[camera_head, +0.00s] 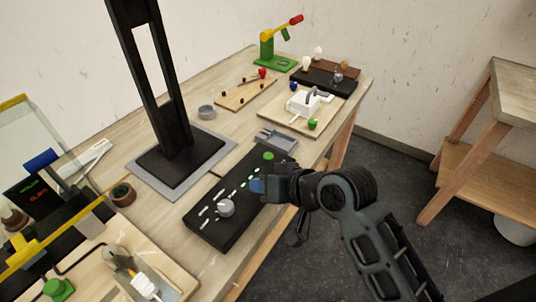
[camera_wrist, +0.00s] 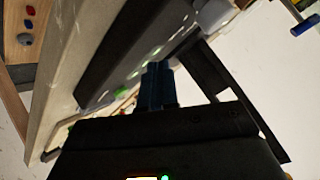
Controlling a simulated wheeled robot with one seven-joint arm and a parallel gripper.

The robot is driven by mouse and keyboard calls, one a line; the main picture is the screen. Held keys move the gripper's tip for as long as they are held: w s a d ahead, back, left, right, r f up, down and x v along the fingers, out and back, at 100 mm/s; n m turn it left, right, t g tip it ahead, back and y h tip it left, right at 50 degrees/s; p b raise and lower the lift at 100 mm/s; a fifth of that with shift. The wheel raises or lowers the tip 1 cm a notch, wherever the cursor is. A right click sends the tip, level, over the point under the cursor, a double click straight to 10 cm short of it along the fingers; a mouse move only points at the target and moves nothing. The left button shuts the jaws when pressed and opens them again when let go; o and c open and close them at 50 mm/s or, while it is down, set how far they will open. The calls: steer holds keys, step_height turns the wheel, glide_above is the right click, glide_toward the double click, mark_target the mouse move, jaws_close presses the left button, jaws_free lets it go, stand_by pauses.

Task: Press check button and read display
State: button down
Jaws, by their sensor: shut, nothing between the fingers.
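A black control box (camera_head: 210,232) lies on the bench in the head view. It bears a green button (camera_head: 268,156) at its far end, a row of lit green and white marks, and a grey knob (camera_head: 226,208) near its front. My gripper (camera_head: 257,186) is shut and empty, with blue fingertips over the right side of the box beside the lit marks, nearer than the green button. I cannot tell whether it touches the box. In the wrist view the blue fingers (camera_wrist: 157,85) are together near the box. A dark screen (camera_head: 36,193) with small green and red characters stands at the left; its text is too small to read.
A black upright frame on a grey base (camera_head: 140,182) stands behind the box. A grey tray (camera_head: 277,140) sits just past its far end. A white fixture (camera_head: 302,103) and a green-and-yellow clamp (camera_head: 268,50) are farther back. Open floor lies right of the bench.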

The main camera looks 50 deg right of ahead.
steer(key=shift+y, duration=0.4)
steer(key=w+d+r, duration=0.2)
steer(key=d, duration=0.1)
steer(key=w+d+r, duration=0.1)
steer(key=w+d, duration=0.1)
steer(key=shift+r, duration=0.25)
steer(key=w+d+r+g, duration=0.1)
steer(key=d+r, duration=0.5)
steer(key=shift+d+g+y, duration=0.2)
steer(key=shift+g+y, duration=0.1)
steer(key=shift+y, duration=0.1)
steer(key=shift+w+f, duration=0.1)
steer(key=shift+f, duration=0.05)
steer(key=b, duration=0.6)
glide_above(272, 156)
step_height(272, 156, down, 6)
steer(key=shift+f, duration=0.2)
steer(key=shift+f+b, duration=0.35)
steer(key=shift+f, duration=0.8)
steer(key=shift+f, duration=0.1)
steer(key=shift+f, duration=0.3)
